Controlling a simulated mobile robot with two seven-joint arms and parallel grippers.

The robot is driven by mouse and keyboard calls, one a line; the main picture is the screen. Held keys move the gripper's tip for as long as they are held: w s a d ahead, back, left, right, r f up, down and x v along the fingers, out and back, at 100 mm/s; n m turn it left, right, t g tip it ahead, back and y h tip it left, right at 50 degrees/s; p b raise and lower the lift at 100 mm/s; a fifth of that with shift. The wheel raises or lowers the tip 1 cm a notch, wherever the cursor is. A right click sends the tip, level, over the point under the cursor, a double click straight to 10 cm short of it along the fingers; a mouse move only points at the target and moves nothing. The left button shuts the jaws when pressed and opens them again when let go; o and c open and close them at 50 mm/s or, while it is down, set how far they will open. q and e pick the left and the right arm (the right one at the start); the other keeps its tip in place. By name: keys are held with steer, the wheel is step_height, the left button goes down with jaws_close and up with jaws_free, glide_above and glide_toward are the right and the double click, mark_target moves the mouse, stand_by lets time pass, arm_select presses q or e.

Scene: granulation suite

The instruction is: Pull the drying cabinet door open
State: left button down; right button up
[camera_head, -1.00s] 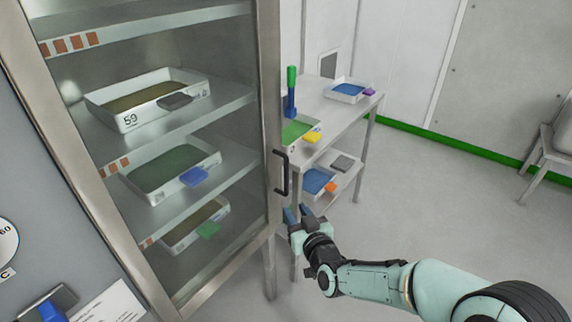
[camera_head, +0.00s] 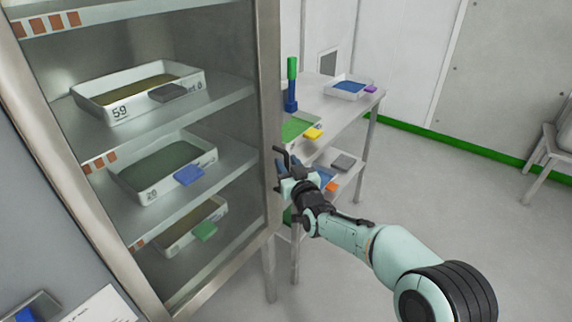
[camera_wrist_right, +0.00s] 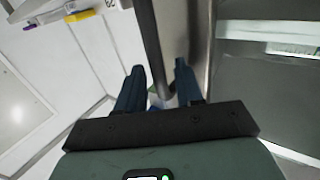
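The drying cabinet (camera_head: 268,60) stands at the left, with a metal-framed glass door that looks shut. Its black bar handle (camera_head: 281,152) is on the door's right edge. My right gripper (camera_head: 284,167) is at the handle and covers its lower part. In the right wrist view, the two blue fingers (camera_wrist_right: 160,85) are apart, and the dark handle (camera_wrist_right: 150,30) shows between them, beside the door frame (camera_wrist_right: 185,35). I cannot tell whether either finger touches the handle. My left gripper is not in view.
White trays, including one marked 59 (camera_head: 122,107), sit on shelves inside the cabinet. A metal trolley (camera_head: 330,110) with trays and a green-and-blue upright item (camera_head: 291,88) stands close behind the handle.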

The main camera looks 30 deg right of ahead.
steer(key=shift+w+d, duration=0.15)
steer(key=shift+w, duration=0.4)
jaws_close()
steer(key=shift+s, duration=0.1)
